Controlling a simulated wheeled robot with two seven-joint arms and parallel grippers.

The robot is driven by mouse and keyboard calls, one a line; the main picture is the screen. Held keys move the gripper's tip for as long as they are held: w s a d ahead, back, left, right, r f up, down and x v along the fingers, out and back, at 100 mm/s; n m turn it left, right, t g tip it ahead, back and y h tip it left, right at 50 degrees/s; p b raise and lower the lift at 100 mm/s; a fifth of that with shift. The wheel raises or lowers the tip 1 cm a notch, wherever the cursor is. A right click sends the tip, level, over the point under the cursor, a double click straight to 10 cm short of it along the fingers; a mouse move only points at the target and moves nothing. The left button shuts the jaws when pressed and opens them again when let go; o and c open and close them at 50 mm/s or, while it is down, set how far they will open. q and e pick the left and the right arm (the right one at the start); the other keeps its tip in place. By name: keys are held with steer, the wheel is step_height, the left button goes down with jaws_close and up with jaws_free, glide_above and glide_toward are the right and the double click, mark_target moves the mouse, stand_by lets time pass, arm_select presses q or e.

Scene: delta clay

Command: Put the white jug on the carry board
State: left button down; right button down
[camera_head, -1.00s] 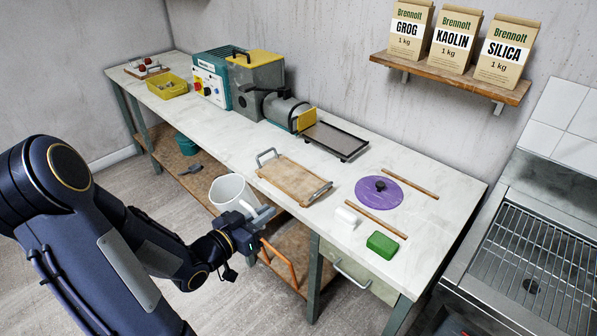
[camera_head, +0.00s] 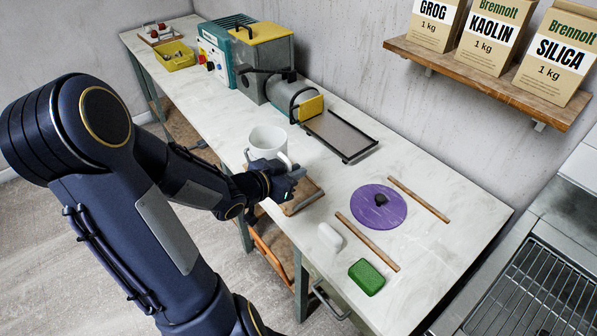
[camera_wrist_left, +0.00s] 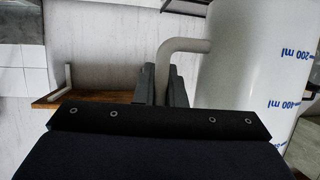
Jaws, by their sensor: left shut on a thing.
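The white jug (camera_head: 267,143) is upright over the carry board (camera_head: 301,197), a wooden board mostly hidden behind the jug and my arm. I cannot tell whether the jug touches the board. My left gripper (camera_head: 290,178) is shut on the jug's handle. In the left wrist view the handle runs between the fingers (camera_wrist_left: 165,85), and the jug's wall (camera_wrist_left: 255,65) with blue volume marks stands at the right. My right gripper is not in view.
A purple disc (camera_head: 378,207), two wooden sticks, a white roll (camera_head: 330,236) and a green block (camera_head: 367,277) lie on the bench to the right. A dark tray (camera_head: 341,135) and a grey machine with a yellow top (camera_head: 262,65) stand behind.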

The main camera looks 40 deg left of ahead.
arm_select(q)
steer(key=w+a+f, duration=0.1)
steer(key=w+f, duration=0.2)
steer(key=w+a+f, duration=0.2)
steer(key=w+f, duration=0.1)
steer(key=f, duration=0.1)
steer(key=w+a+f+p, duration=0.1)
steer(key=w+a+f, duration=0.1)
steer(key=w+f, duration=0.2)
steer(key=shift+w+f, duration=0.1)
steer(key=shift+f, duration=0.4)
steer(key=shift+f, duration=0.2)
steer(key=c, duration=1.5)
jaws_free()
steer(key=shift+r, duration=0.1)
